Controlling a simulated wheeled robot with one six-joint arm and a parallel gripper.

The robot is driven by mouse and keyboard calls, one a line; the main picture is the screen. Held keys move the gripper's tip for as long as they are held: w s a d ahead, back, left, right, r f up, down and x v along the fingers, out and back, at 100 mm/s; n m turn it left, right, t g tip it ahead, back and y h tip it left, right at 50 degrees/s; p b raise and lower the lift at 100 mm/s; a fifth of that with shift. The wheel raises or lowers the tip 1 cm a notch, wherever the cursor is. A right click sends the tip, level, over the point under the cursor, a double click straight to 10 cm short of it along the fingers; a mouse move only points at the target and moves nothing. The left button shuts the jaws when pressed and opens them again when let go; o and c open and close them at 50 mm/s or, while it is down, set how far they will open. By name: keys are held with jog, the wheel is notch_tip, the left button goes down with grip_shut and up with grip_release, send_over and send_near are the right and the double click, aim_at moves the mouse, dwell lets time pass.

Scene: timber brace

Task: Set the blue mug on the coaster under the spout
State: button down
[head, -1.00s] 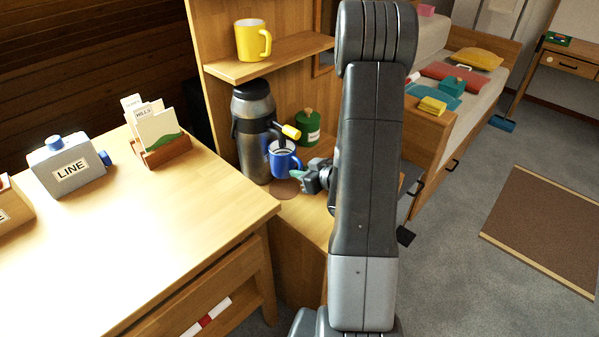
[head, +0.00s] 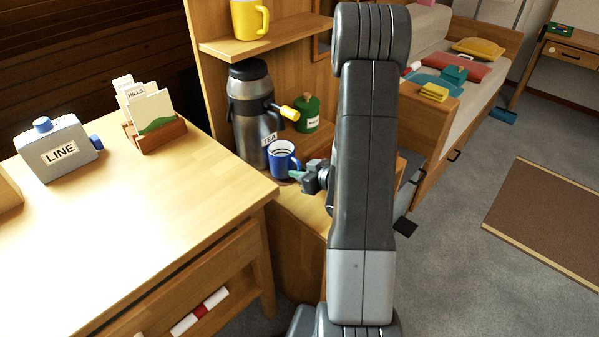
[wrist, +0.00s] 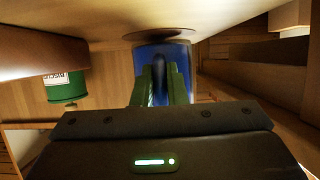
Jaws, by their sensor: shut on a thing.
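The blue mug (head: 283,162) is upright in the head view, below the yellow-tipped spout (head: 289,113) of the grey flask (head: 247,112). My gripper (head: 298,175) reaches in from the right and is shut on the mug. In the wrist view, which looks upside down, the green fingers (wrist: 160,82) lie against the blue mug (wrist: 178,56). The brown round coaster (wrist: 138,35) shows at the mug's base there. I cannot tell whether base and coaster touch. In the head view the mug and gripper hide most of the coaster.
A green canister (head: 308,114) stands right of the flask, and shows in the wrist view (wrist: 66,88). A yellow mug (head: 249,18) sits on the shelf (head: 270,47) above. The desk (head: 130,220) with a card holder (head: 153,133) is at the left.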

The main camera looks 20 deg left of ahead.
jog(key=shift+f+b, duration=0.55)
jog(key=shift+f, duration=0.05)
jog(key=shift+s+f, duration=0.1)
jog(key=shift+f, duration=0.1)
jog(key=shift+s+d+f+b, duration=0.15)
jog(key=shift+f+b, duration=0.15)
jog(key=shift+b, duration=0.15)
jog(key=c, duration=1.4)
grip_release()
jog(key=shift+f, duration=0.15)
jog(key=shift+o, duration=0.2)
jog(key=shift+s, duration=0.1)
jog(key=p+v, duration=0.1)
jog(key=v, duration=0.3)
jog(key=p+v, duration=0.1)
jog(key=v, duration=0.3)
jog(key=r+v, duration=0.1)
jog(key=v, duration=0.3)
jog(key=shift+w+r+p, duration=0.15)
jog(key=shift+w+p, duration=0.1)
jog(key=shift+p, duration=0.15)
jog(key=shift+v, duration=0.85)
